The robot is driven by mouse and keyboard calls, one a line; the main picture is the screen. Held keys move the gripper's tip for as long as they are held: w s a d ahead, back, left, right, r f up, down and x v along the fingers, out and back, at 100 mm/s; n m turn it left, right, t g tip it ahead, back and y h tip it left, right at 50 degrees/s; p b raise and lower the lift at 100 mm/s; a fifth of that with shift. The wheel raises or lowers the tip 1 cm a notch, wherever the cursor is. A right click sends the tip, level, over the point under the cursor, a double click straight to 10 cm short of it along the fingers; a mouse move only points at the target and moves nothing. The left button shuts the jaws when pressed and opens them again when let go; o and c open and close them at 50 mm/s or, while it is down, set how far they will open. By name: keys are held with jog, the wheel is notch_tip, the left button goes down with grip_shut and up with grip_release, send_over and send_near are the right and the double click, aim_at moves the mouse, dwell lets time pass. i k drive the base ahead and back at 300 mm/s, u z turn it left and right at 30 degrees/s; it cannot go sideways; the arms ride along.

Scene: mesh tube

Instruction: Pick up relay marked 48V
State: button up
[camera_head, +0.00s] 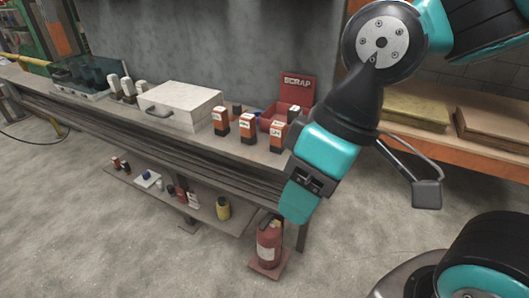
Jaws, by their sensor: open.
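Three upright orange-and-dark relays stand in a row near the bench's front edge: a left one (220,121), a middle one (247,128) and a right one (278,136). Each has a white label on top, too small to read, so I cannot tell which is marked 48V. A similar labelled block (293,114) shows behind them, at the red scrap bin. My gripper (300,199) is open, at the end of my teal-and-black arm. It appears in front of the bench, right of and lower in the picture than the relays. Nothing shows held in it.
The red bin marked SCRAP (299,88) stands behind the relays. A white case (181,104) lies to their left on the bench (120,111). A lower shelf (213,208) holds small items. A red fire extinguisher (268,245) stands on the floor below.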

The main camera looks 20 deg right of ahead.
aim_at(247, 121)
jog(key=z, duration=0.05)
jog(key=k, duration=0.1)
jog(key=u, duration=1.8)
jog(key=i, duration=1.4)
jog(key=z, duration=2.25)
